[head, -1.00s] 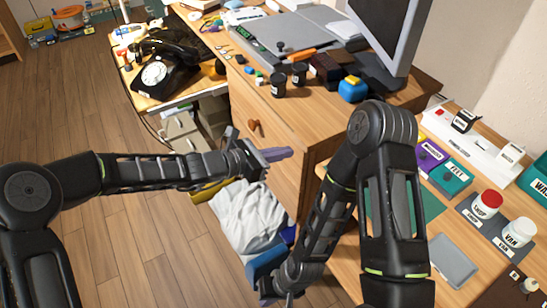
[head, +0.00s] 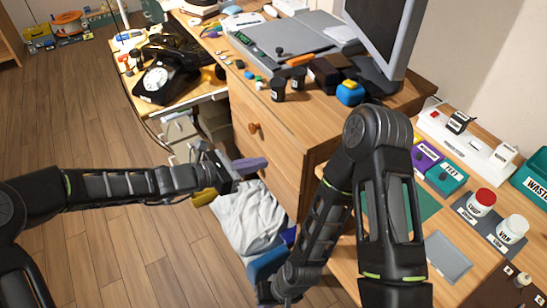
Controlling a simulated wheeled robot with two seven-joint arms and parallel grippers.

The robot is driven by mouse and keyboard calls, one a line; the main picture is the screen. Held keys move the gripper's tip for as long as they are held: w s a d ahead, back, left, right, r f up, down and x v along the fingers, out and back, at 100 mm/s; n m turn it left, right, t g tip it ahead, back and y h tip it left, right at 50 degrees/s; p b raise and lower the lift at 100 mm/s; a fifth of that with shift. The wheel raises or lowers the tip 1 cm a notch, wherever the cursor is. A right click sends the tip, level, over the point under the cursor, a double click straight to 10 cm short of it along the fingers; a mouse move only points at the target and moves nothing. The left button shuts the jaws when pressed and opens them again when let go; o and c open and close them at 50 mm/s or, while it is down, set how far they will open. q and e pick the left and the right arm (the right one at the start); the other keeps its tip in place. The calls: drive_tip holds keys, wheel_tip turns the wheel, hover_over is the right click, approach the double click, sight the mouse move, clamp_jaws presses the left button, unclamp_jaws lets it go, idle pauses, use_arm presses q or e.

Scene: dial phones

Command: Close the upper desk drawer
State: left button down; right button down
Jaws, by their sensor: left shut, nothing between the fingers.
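The upper desk drawer (head: 268,137) is a wooden front with a round brown knob (head: 254,127), on the left-facing side of the wooden desk. Its front looks about level with the desk face, with no clear gap showing. My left gripper (head: 252,166) is shut and empty, just below and left of the knob, its fingers pointing at the desk front. I cannot tell whether they touch it. My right gripper (head: 272,292) is low at the bottom of the view, mostly hidden behind its own arm, and its jaws are unclear.
A monitor (head: 385,35) and jars stand on the desk top. A black dial phone (head: 165,80) sits on the side table at left. A white bag (head: 250,218) lies below the drawer. Labelled boxes and jars fill the right-hand counter.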

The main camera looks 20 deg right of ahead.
use_arm(q)
drive_tip(key=v, duration=0.5)
drive_tip(key=shift+s+a+r, duration=0.1)
drive_tip(key=shift+a+r, duration=0.05)
drive_tip(key=shift+a, duration=0.25)
